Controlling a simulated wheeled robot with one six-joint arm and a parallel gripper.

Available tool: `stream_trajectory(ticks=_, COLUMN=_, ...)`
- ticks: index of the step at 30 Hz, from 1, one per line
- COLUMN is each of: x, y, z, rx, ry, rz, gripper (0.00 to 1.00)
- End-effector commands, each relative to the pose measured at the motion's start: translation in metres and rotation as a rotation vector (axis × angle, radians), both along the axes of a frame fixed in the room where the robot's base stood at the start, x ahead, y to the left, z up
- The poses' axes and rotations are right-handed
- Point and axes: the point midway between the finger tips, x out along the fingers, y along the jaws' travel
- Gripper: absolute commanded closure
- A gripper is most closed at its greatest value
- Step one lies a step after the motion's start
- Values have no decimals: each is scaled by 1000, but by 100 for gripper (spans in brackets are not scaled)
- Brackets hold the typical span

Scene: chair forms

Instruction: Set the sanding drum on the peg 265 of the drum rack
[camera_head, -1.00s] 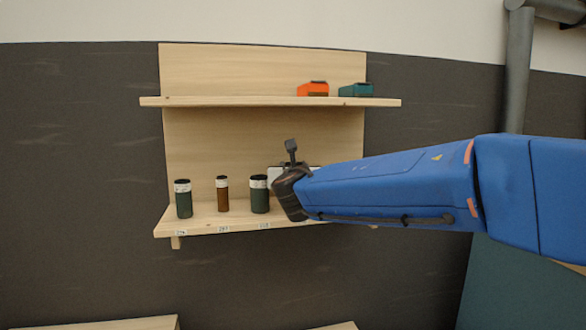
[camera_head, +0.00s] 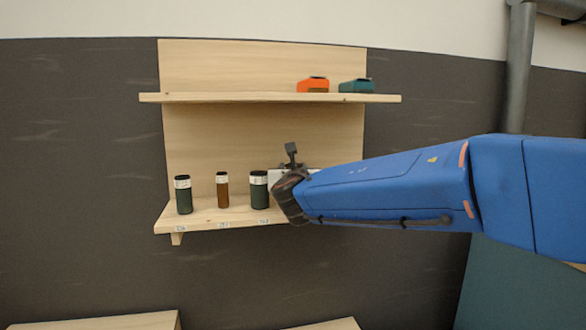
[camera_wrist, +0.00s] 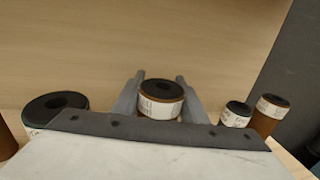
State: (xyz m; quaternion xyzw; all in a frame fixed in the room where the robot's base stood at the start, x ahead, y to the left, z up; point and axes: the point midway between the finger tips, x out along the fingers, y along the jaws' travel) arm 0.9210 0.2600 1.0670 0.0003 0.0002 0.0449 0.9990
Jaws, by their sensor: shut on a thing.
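In the wrist view my gripper (camera_wrist: 160,78) has its two grey fingers on either side of a sanding drum (camera_wrist: 162,100) and is shut on it. The drum has a dark ring top with a hole, a white label band and a brown body. Its lower end is hidden behind the gripper body, so I cannot tell whether it is on a peg. In the head view my arm hides the held drum. The drum rack's lower shelf (camera_head: 210,224) carries small number tags on its front edge, too blurred to read surely.
Left of my gripper, a dark green drum (camera_head: 184,196), a slim brown drum (camera_head: 222,191) and another dark green drum (camera_head: 259,191) stand upright. In the wrist view, a dark drum (camera_wrist: 236,115) and a brown drum (camera_wrist: 268,116) stand close on the right. The upper shelf (camera_head: 220,98) holds orange and teal items.

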Motion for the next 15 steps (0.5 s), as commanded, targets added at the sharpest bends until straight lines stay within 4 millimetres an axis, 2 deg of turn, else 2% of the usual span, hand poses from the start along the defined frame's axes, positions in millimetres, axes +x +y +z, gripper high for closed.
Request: stream_trajectory(ticks=15, x=0, y=0, z=-8, rx=-1, ry=0, rz=1, gripper=92)
